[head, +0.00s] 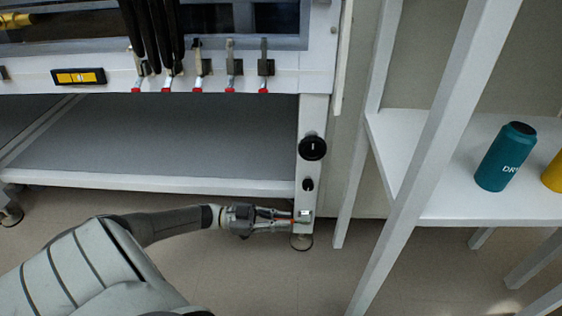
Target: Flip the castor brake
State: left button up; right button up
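The castor (301,242) stands on the floor under the right front leg of the glovebox frame. A small light-coloured part (304,215), which may be the brake lever, shows just above it at the foot of the leg. My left gripper (292,219) reaches in from the left, low down, with its fingertips at this part. A bit of orange shows between or beside the fingers. I cannot tell whether the fingers are open, shut or touching the part. My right gripper is out of view.
The frame's lower shelf (150,182) runs above my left forearm. Black knobs (312,148) sit on the leg higher up. To the right, a white rack (400,215) holds a teal bottle (500,165) and a yellow one (554,174). Floor is clear in front of the castor.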

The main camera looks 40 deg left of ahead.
pick_arm(q)
jog(key=shift+o, duration=0.7)
jog(key=shift+f, duration=0.2)
jog(key=shift+a+r, duration=0.1)
jog(key=v, duration=1.2)
jog(key=shift+s, duration=0.1)
